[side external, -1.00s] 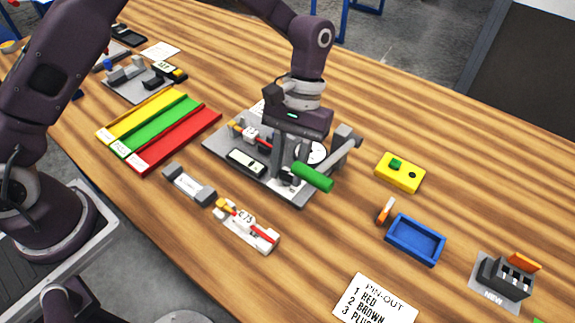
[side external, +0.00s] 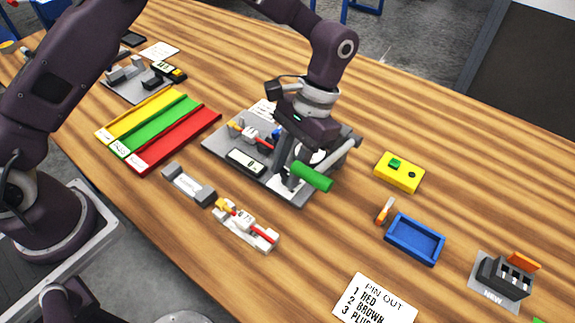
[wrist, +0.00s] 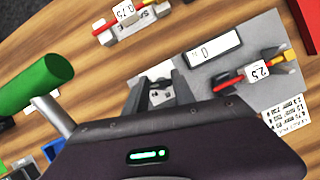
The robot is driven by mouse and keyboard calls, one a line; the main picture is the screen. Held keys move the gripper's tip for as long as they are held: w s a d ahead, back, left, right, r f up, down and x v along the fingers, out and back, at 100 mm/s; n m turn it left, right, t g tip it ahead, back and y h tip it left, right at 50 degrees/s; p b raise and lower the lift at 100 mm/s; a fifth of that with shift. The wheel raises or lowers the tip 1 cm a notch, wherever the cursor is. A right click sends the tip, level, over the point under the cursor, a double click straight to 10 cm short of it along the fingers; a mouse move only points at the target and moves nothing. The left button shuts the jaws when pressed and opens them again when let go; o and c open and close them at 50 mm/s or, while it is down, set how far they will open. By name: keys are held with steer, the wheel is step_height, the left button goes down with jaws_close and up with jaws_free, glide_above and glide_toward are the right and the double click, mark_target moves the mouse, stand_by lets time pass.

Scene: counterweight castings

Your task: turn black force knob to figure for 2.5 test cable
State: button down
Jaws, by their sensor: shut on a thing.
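The grey test fixture plate (side external: 217,143) lies mid-table, with a display (side external: 246,161) that reads 0 in the wrist view (wrist: 213,52). A red cable with a white 2.5 tag (wrist: 260,69) lies across its supports. A green-handled lever (side external: 312,177) sticks out at the fixture's near right side. My gripper (wrist: 160,95) is low over the fixture beside the lever, shut on the black force knob. The fingers and wrist hide nearly all of the knob, so its setting cannot be read. A small printed chart (wrist: 285,115) lies by the 2.5 cable; its figures are too small to read.
A cable tagged 0.75 (side external: 240,225) rests on a holder in front of the fixture. Yellow, green and red trays (side external: 190,137) lie to the left. A yellow button box (side external: 399,172), blue tray (side external: 415,240) and PIN-OUT card (side external: 375,302) lie to the right.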

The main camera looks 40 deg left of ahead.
steer(key=c, duration=1)
jaws_free()
steer(key=shift+c, duration=0.2)
